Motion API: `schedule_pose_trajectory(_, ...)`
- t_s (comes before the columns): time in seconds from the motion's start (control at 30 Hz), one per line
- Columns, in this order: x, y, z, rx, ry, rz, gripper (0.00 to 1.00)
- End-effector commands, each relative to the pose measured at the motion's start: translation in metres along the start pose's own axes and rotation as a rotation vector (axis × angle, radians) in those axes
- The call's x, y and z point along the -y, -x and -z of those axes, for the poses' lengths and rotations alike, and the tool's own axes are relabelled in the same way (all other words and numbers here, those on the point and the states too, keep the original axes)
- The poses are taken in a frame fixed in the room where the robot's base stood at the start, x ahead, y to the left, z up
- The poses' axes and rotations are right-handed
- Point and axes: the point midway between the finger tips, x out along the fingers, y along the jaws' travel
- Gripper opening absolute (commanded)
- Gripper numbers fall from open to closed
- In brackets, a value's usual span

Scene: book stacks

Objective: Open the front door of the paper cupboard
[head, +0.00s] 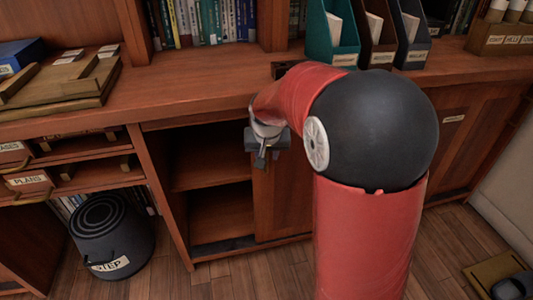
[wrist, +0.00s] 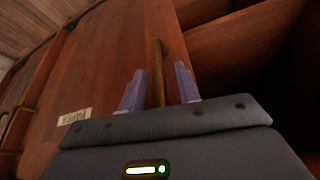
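The paper cupboard's wooden door (wrist: 110,55) fills the left and middle of the wrist view, with a pale label that seems to read PAPER (wrist: 75,116). A long brass handle (wrist: 158,55) runs along the door near its edge. My gripper (wrist: 160,85) is open, with one finger on each side of the handle and a gap visible on both sides. In the head view my gripper (head: 262,157) is at the door (head: 284,205), beside a dark open compartment (head: 210,205). My arm hides much of the door there, and its handle and label.
The countertop (head: 190,90) above carries file holders (head: 333,35) and a wooden board (head: 65,85). Another labelled cupboard panel (head: 455,150) lies to the right. Some floor (head: 155,275) is clear.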

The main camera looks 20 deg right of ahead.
Motion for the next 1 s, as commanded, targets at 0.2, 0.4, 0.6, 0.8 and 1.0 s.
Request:
schedule_pose_trajectory(0.2,0.000,0.002,0.000,-0.001,0.000,0.000,0.32)
schedule_pose_trajectory(0.4,0.000,0.017,-0.013,-0.001,0.001,0.001,0.32)
schedule_pose_trajectory(0.6,0.001,0.035,-0.056,-0.002,0.002,0.002,0.32)
schedule_pose_trajectory(0.8,0.000,0.049,-0.092,-0.002,0.001,0.001,0.32)
schedule_pose_trajectory(1.0,0.000,0.057,-0.109,0.000,0.000,0.000,0.32)
